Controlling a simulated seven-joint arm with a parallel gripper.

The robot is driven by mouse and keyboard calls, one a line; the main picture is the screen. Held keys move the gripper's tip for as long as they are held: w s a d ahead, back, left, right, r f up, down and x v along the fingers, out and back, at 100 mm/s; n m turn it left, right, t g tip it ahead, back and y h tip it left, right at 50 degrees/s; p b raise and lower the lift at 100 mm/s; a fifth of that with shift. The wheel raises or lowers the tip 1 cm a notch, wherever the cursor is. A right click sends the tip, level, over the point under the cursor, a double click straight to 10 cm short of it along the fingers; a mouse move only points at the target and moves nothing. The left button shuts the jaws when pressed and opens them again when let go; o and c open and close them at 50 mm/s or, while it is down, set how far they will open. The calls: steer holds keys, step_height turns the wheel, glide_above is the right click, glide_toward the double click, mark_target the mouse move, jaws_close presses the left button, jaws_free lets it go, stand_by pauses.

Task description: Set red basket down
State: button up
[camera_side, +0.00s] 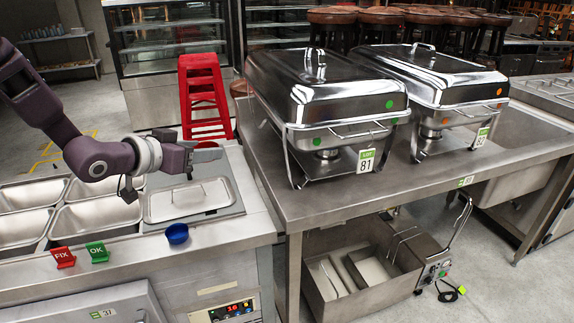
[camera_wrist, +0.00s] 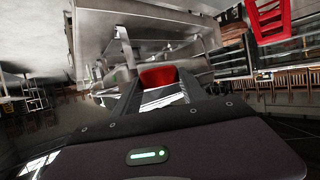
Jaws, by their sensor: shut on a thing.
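The red basket (camera_wrist: 158,77) shows in the wrist view as a small red rounded shape between the fingers. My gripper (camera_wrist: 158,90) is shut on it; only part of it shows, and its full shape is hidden. In the side view my gripper (camera_side: 208,153) is held level above the steel counter, over the covered pan at the counter's right end. The red basket cannot be picked out there against the red stools behind.
A lidded pan (camera_side: 188,201) and open steel pans (camera_side: 95,217) fill the counter. A blue cup (camera_side: 177,233), a red FIX sign (camera_side: 63,257) and a green OK sign (camera_side: 97,252) stand at the front edge. Chafing dishes (camera_side: 325,85) stand right; red stools (camera_side: 204,95) behind.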

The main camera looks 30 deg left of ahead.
steer(key=w+d+f+m+h, duration=0.2)
steer(key=w+d+f, duration=0.2)
steer(key=d+f, duration=0.15)
steer(key=m+h, duration=0.2)
glide_toward(338, 197)
steer(key=shift+g, duration=0.4)
steer(key=w+d+r, duration=0.1)
steer(key=w, duration=0.1)
steer(key=w+d+r, duration=0.1)
steer(key=w, duration=0.2)
steer(key=w+d+r, duration=0.1)
steer(key=w, duration=0.2)
steer(key=shift+w+d, duration=0.15)
steer(key=shift+w, duration=0.1)
steer(key=shift+w+f, duration=0.1)
steer(key=shift+f, duration=1.6)
steer(key=o, duration=1.3)
steer(key=shift+f, duration=0.15)
